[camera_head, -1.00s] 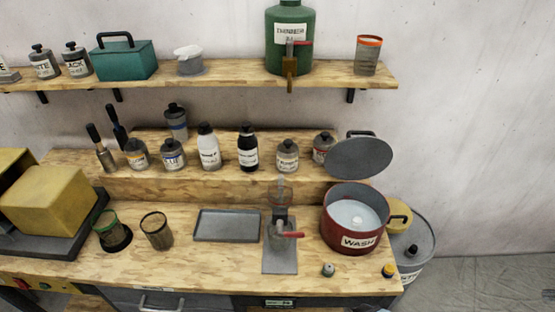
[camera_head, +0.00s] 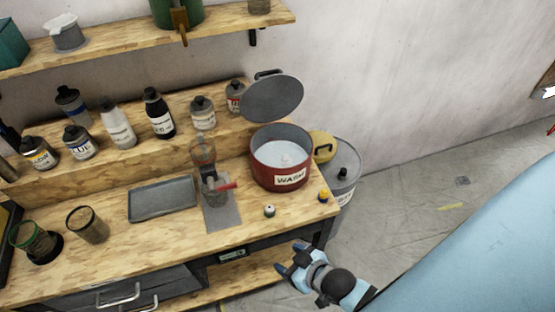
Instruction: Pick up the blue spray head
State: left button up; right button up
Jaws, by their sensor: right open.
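I cannot make out a clearly blue spray head in this view. Two small parts sit at the bench's front right: a pale grey one with a dark top (camera_head: 269,211) and a yellow one with a dark base (camera_head: 323,196). Either is too small to identify surely. My right gripper (camera_head: 288,259) is open and empty, with dark blue fingertips. It is in front of the bench's front edge, below the two small parts in the picture, and touches neither. My left gripper is not in view.
The wooden bench (camera_head: 110,250) holds a red WASH pot (camera_head: 279,178) with its lid raised, a grey tray (camera_head: 163,199), a stand with a red handle (camera_head: 218,187) and mesh cups (camera_head: 88,226). Labelled bottles line the step behind. A grey drum (camera_head: 343,167) stands right; floor beyond is open.

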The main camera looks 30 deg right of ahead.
aim_at(324, 195)
jog(key=z, duration=1.4)
jog(key=j+u, duration=0.25)
jog(key=j, duration=0.1)
